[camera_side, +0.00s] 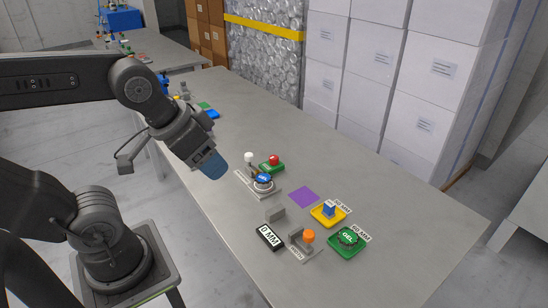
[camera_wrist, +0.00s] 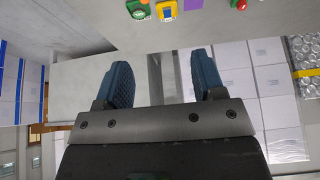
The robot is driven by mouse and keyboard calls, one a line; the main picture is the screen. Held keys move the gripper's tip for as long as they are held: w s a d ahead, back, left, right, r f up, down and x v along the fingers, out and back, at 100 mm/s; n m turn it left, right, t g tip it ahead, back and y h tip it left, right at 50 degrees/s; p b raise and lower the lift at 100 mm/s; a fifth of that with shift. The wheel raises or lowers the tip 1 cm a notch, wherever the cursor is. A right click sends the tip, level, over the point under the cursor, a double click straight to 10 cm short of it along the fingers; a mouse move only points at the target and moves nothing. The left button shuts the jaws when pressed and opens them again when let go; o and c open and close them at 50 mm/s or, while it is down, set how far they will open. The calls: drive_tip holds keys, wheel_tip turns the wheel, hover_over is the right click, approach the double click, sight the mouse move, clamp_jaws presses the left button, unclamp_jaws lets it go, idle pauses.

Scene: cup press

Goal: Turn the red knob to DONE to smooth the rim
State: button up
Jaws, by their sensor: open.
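A round red knob (camera_side: 273,160) sits on a small green block (camera_side: 271,167) near the middle of the table in the side view. In the wrist view the red knob (camera_wrist: 241,5) is at the top edge, partly cut off. Next to it is a grey plate (camera_side: 270,192) bearing a round blue-and-white piece (camera_side: 263,181), with a white ball knob (camera_side: 249,157) behind. My gripper (camera_side: 212,167) is in the air, left of the red knob and apart from it. In the wrist view my gripper (camera_wrist: 163,80) has its two blue fingers spread, with nothing between them. Any DONE mark is not readable.
A purple square (camera_side: 303,197), a yellow tray (camera_side: 328,218), a green tray (camera_side: 346,252), a black "0 MM" display (camera_side: 269,237) and an orange knob (camera_side: 308,236) on a grey stand lie towards the front. The table's right side is clear. White boxes (camera_side: 420,110) stand behind.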

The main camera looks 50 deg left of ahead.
drive_tip(key=w+a+r+m+g, duration=0.1)
drive_tip(key=w+a+r+m, duration=0.1)
drive_tip(key=w, duration=0.4)
drive_tip(key=w+a+r+m, duration=0.2)
drive_tip(key=w, duration=0.4)
drive_tip(key=m+g, duration=0.5)
drive_tip(key=m, duration=0.6)
hover_over(274, 157)
wheel_tip(274, 157, down, 23)
wheel_tip(274, 157, down, 14)
drive_tip(key=shift+f, duration=0.1)
drive_tip(key=shift+c, duration=0.4)
drive_tip(key=c, duration=0.9)
drive_tip(key=shift+o, duration=0.2)
